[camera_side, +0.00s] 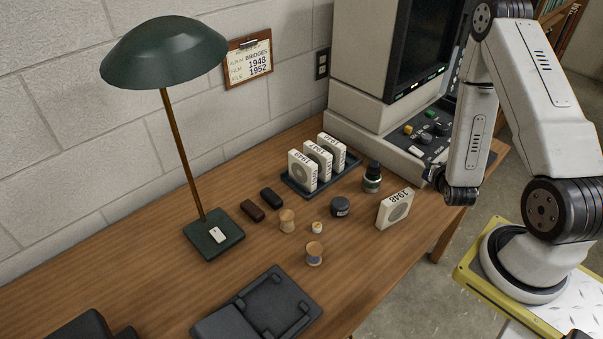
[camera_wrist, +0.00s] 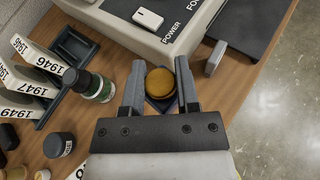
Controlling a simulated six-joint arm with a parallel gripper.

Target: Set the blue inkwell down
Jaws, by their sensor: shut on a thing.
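The blue inkwell (camera_wrist: 161,83) has a round brass-coloured lid over a dark bluish body. It sits between the two fingers of my gripper (camera_wrist: 159,80) in the wrist view, and my gripper is shut on it. The inkwell is seen from above, beside the front edge of the reader machine, over the wooden table (camera_side: 150,238). I cannot tell whether its base touches the table. In the side view my gripper (camera_side: 437,178) shows only partly, by the machine's front corner. My wrist hides much of it, and I cannot make out the inkwell there.
The reader machine (camera_side: 386,128) stands close to the gripper. A green-labelled bottle (camera_side: 372,178), a dark jar (camera_side: 340,206) and a 1948 film box (camera_side: 395,208) stand nearby. A tray (camera_side: 296,186) holds boxes. Spools, a lamp (camera_side: 214,235) and a dark stand (camera_side: 262,305) are farther left.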

